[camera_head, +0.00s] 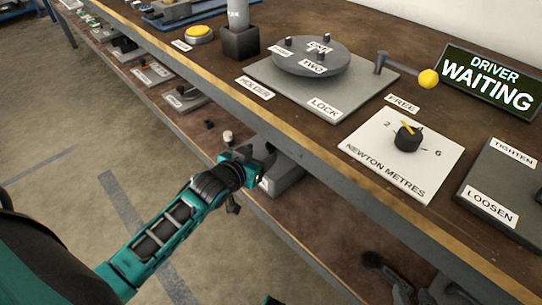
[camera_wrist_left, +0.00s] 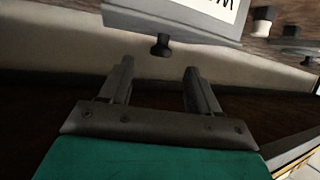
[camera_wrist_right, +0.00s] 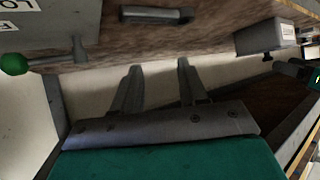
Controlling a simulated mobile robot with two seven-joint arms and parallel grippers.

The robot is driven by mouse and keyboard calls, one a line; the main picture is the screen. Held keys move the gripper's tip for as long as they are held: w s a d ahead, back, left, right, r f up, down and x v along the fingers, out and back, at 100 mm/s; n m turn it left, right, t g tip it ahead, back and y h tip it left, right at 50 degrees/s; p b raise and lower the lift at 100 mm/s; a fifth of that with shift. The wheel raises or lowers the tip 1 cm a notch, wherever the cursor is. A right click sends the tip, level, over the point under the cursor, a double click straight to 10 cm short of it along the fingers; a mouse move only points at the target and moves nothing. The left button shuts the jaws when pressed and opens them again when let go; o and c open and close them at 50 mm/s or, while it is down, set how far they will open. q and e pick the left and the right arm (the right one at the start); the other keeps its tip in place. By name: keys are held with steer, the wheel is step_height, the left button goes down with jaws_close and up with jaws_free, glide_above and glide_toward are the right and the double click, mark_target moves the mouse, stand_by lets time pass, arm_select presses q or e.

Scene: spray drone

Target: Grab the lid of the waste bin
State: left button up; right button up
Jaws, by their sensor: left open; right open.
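In the left wrist view a grey box (camera_wrist_left: 170,22) with a partly cut-off white label shows at the top. A small black knob (camera_wrist_left: 160,46) sticks out from its near edge. I cannot tell for sure that this is the waste bin and its lid. My left gripper (camera_wrist_left: 158,70) is open, its fingers pointing toward the knob, with nothing between them. In the head view this arm reaches the lower shelf, beside a grey box (camera_head: 284,178) partly hidden by the bench. My right gripper (camera_wrist_right: 159,68) is open and empty, seen only in its wrist view.
The bench top (camera_head: 330,125) overhangs the lower shelf (camera_head: 300,232). A white knob (camera_head: 228,137) stands near my left gripper. The right wrist view shows a green ball lever (camera_wrist_right: 14,64), a grey bar (camera_wrist_right: 156,15) and a grey block (camera_wrist_right: 262,38).

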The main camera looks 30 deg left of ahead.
mark_target(268, 148)
arm_select(q)
steer(key=shift+w+f, duration=0.15)
steer(key=shift+w, duration=0.15)
steer(key=b+x, duration=0.2)
steer(key=x, duration=0.1)
steer(key=shift+w+f, duration=0.2)
steer(key=shift+f, duration=0.05)
arm_select(e)
steer(key=shift+a+f, duration=0.2)
steer(key=shift+f, duration=0.6)
arm_select(q)
steer(key=shift+w, duration=0.35)
arm_select(e)
steer(key=shift+w+a+r, duration=0.1)
arm_select(q)
steer(key=shift+w, duration=0.2)
arm_select(e)
steer(key=shift+w+r, duration=0.1)
steer(key=shift+r, duration=0.1)
steer(key=shift+a, duration=0.1)
arm_select(q)
steer(key=shift+c, duration=0.3)
jaws_close()
steer(key=shift+r, duration=0.1)
